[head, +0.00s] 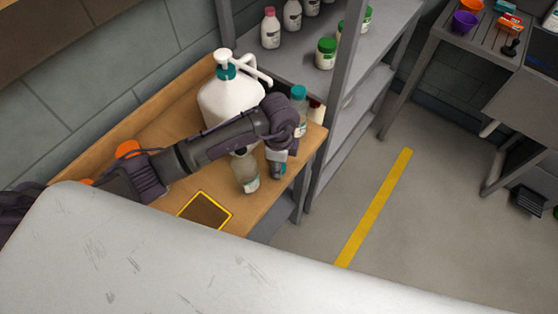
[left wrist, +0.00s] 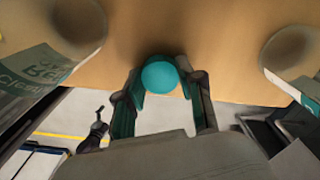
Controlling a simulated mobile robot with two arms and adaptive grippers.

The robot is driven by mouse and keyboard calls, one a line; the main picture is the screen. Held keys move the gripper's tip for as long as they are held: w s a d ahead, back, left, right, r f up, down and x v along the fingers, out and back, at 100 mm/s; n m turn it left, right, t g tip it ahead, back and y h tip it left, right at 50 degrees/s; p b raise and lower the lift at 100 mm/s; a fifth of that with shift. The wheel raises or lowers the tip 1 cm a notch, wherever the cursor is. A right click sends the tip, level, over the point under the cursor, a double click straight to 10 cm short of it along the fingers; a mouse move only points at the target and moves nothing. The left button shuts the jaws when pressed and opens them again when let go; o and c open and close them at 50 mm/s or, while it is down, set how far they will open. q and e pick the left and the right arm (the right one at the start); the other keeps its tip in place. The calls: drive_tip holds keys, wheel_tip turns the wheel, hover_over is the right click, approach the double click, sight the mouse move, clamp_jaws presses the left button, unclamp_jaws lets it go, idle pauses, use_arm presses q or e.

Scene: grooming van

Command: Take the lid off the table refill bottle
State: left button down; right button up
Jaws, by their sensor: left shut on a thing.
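A round teal lid (left wrist: 160,75) sits between the two fingers of my left gripper (left wrist: 162,98) in the left wrist view. The gripper is shut on it. In the head view the left gripper (head: 277,167) points down over the right part of the wooden table (head: 150,152). Whether a bottle is under the lid is hidden by the gripper. A clear bottle with a pale label (head: 246,173) stands just left of the gripper, its top partly behind my arm. Another clear bottle with a teal lid (head: 299,108) stands behind the arm. My right gripper is not in view.
A big white pump bottle (head: 229,98) stands at the table's back. A yellow-rimmed dark square (head: 205,210) lies near the front edge. A grey shelf (head: 335,85) with several bottles and jars adjoins the table on the right. The floor beyond has a yellow stripe (head: 375,207).

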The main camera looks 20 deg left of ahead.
use_arm(q)
drive_tip(key=shift+f, duration=0.1)
drive_tip(key=shift+f, duration=0.1)
drive_tip(key=c, duration=0.7)
unclamp_jaws()
wheel_tip(320, 180, up, 7)
drive_tip(key=shift+f+b, duration=0.1)
drive_tip(key=shift+b, duration=0.9)
drive_tip(key=shift+r, duration=0.5)
drive_tip(key=shift+s+d, duration=0.1)
